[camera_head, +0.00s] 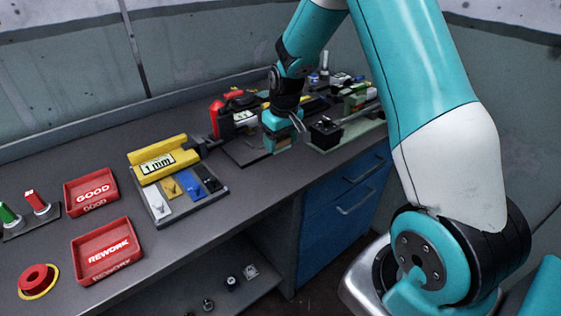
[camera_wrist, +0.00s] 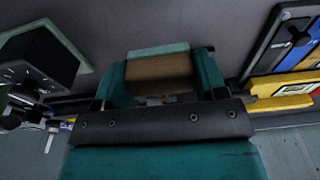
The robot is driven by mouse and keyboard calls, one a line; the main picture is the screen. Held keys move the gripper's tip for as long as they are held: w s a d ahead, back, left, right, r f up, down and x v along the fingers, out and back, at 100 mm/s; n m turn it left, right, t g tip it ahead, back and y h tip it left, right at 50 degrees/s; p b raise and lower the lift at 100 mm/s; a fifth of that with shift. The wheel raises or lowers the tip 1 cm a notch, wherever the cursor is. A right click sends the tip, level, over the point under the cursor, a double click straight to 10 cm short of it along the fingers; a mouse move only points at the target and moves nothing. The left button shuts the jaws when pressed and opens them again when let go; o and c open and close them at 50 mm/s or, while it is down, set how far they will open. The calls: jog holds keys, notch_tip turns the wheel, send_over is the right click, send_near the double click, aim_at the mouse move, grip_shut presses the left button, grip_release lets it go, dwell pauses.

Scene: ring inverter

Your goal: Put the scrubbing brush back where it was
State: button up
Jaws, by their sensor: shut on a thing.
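My gripper (camera_head: 281,136) is over the right part of the workbench, pointing down. In the wrist view its two teal fingers (camera_wrist: 161,76) are shut on a brown block with a pale green strip along its far edge, which I take to be the scrubbing brush (camera_wrist: 160,67). The brush lies crosswise between the fingers. In the head view the gripper mostly hides it. I cannot tell whether the brush touches the surface below. No marked place for it can be made out.
A black box (camera_head: 325,131) on a greenish base stands close to the gripper's right. A yellow 1 mm tool holder (camera_head: 163,160) is to the left, with red GOOD (camera_head: 92,191) and REWORK (camera_head: 106,250) trays beyond. Cluttered tools lie behind. Bare grey bench lies in front.

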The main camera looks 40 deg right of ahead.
aim_at(280, 171)
notch_tip(280, 171, down, 8)
jog(key=shift+r+p, duration=0.1)
jog(key=shift+p, duration=0.25)
jog(key=shift+f, duration=0.2)
jog(key=o, duration=1)
jog(key=shift+o, duration=0.2)
jog(key=shift+r, duration=0.1)
